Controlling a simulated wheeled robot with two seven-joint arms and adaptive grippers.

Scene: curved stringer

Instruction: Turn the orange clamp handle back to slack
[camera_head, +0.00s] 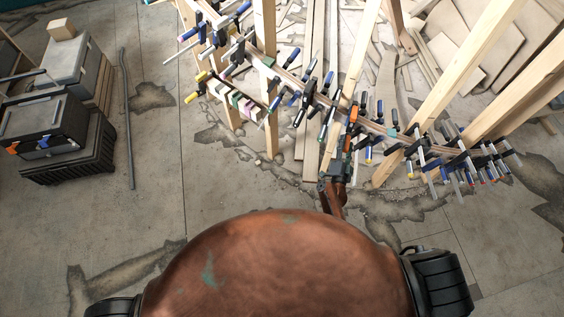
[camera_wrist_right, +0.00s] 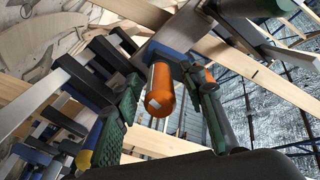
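The orange clamp handle (camera_wrist_right: 160,92) shows in the right wrist view, end-on towards the camera, below a blue clamp part. My right gripper (camera_wrist_right: 166,82) has its two green-padded fingers apart, one on each side of the handle. A gap shows beside the handle, and I see no clear contact. A second orange part (camera_wrist_right: 208,75) shows partly behind the right-hand finger. In the head view my right gripper (camera_head: 343,150) reaches into the row of clamps on the curved wooden stringer, and an orange part (camera_head: 352,114) shows at its far end. My left gripper is not in view.
Several blue-and-black clamps (camera_head: 310,92) crowd the stringer on both sides of the right gripper. Upright wooden posts (camera_head: 355,50) stand close by. Tool cases (camera_head: 45,120) sit on the floor at left. The concrete floor (camera_head: 220,190) in front is mostly clear.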

